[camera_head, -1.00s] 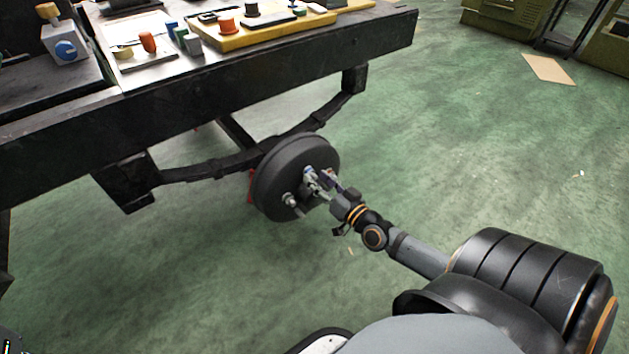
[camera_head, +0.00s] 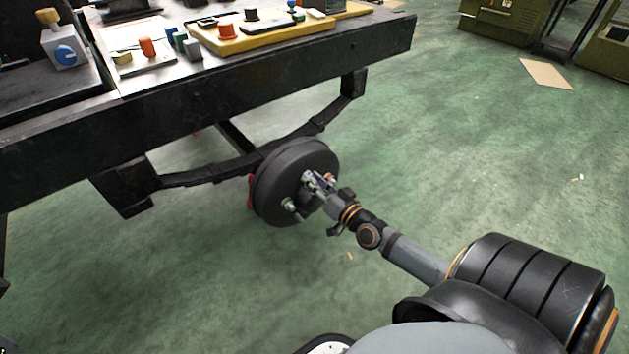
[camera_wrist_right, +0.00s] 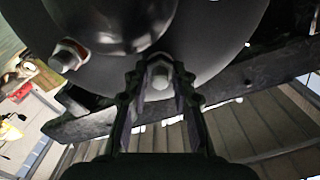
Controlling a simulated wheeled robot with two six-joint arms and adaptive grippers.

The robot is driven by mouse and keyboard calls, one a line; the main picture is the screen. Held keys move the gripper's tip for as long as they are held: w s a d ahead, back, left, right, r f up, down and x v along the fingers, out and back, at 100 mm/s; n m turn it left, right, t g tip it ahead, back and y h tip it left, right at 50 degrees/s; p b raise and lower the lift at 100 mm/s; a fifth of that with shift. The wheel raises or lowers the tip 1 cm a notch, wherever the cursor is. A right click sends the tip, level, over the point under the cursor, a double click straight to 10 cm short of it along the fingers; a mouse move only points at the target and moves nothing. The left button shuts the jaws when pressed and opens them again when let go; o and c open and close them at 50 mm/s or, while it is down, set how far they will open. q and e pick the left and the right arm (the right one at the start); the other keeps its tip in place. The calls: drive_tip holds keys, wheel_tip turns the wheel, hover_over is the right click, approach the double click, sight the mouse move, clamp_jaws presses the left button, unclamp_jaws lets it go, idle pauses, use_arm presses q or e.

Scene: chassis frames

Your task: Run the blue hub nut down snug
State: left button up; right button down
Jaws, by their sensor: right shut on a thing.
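The dark round hub drum (camera_head: 280,165) hangs below the bench on its axle. My right gripper (camera_head: 308,178) reaches its face from the lower right. In the right wrist view my right gripper (camera_wrist_right: 158,82) has a finger on each side of a hub nut (camera_wrist_right: 159,74) and is shut on it. The nut looks pale grey there, and in the head view its blue colour is mostly hidden by the fingers. A second nut on a stud (camera_head: 290,204) stands free at the lower left of the drum; it also shows in the wrist view (camera_wrist_right: 67,57). My left gripper is not in view.
A reddish nut (camera_head: 330,178) shows just right of my gripper. The black bench frame (camera_head: 220,80) and the leaf spring (camera_head: 215,171) lie above and behind the drum. A yellow tray (camera_head: 230,47) holds parts on the bench. The green floor on the right is mostly clear.

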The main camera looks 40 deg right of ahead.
drive_tip(key=shift+m, duration=0.5)
drive_tip(key=c, duration=1.1)
unclamp_jaws()
drive_tip(key=s+d, duration=0.1)
drive_tip(key=s, duration=1.1)
